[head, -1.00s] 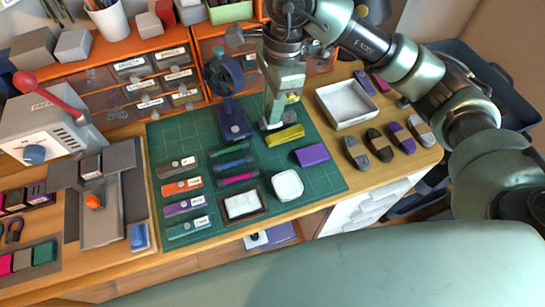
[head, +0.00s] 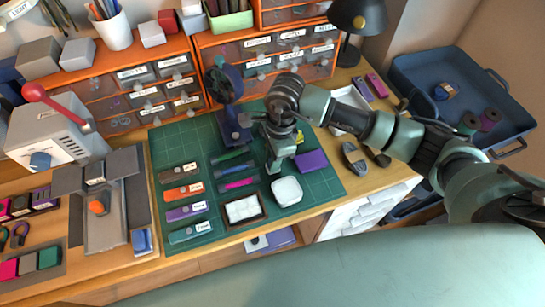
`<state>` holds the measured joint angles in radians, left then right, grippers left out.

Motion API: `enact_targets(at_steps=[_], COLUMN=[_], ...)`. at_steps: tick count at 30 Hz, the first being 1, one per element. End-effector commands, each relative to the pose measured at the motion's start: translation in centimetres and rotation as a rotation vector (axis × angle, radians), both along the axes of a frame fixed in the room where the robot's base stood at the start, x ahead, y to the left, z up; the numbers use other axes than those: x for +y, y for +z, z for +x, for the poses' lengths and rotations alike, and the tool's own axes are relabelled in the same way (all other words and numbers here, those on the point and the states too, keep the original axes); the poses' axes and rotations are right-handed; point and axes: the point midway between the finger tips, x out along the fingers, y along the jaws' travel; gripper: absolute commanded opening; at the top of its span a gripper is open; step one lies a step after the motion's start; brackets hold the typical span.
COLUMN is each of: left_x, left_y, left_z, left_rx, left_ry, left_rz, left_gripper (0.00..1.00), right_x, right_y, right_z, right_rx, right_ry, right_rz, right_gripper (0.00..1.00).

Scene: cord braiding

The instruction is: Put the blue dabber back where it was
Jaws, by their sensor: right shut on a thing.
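My right gripper (head: 274,167) points down over the green mat, just above and left of the white rounded dish (head: 287,191). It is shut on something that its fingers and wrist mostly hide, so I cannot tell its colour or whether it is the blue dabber. Left of it, slim green (head: 230,153), blue (head: 235,168) and magenta (head: 239,183) pieces lie in a row on the mat. I cannot tell whether the blue one is a dabber. My left gripper is out of view.
A dark blue stand (head: 233,125) rises behind the row. A framed white pad (head: 243,208) and a purple block (head: 311,161) lie nearby. Labelled pieces line the mat's left side. My right arm partly covers the white tray (head: 345,121). The mat's back left (head: 175,140) is clear.

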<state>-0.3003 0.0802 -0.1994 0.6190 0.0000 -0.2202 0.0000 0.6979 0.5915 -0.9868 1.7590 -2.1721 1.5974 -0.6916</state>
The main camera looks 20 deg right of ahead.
Motion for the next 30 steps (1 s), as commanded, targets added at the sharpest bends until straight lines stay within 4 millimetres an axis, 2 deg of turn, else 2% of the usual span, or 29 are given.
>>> enact_targets(at_steps=[11,12,14,24,28,30], left_x=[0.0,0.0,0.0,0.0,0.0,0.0], left_y=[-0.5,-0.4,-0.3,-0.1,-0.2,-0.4], left_z=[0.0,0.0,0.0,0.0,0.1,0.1], left_rx=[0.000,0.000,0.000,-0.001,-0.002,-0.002], left_ry=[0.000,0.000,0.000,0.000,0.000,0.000], left_rz=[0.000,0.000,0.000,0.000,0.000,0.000], left_gripper=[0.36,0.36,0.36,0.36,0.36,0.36], right_x=[0.0,0.0,0.0,0.0,-0.1,-0.2], right_y=[-0.6,-0.5,-0.4,-0.2,0.6,1.8], right_z=[0.0,0.0,0.0,0.0,0.2,0.2], right_rx=[-0.002,-0.002,-0.001,-0.001,-0.004,-0.007], right_ry=[0.001,0.001,0.001,0.001,0.001,0.002], right_rz=[0.000,0.000,0.000,0.001,0.001,0.002], right_gripper=[0.00,0.24,0.40,0.40,0.40,0.40])
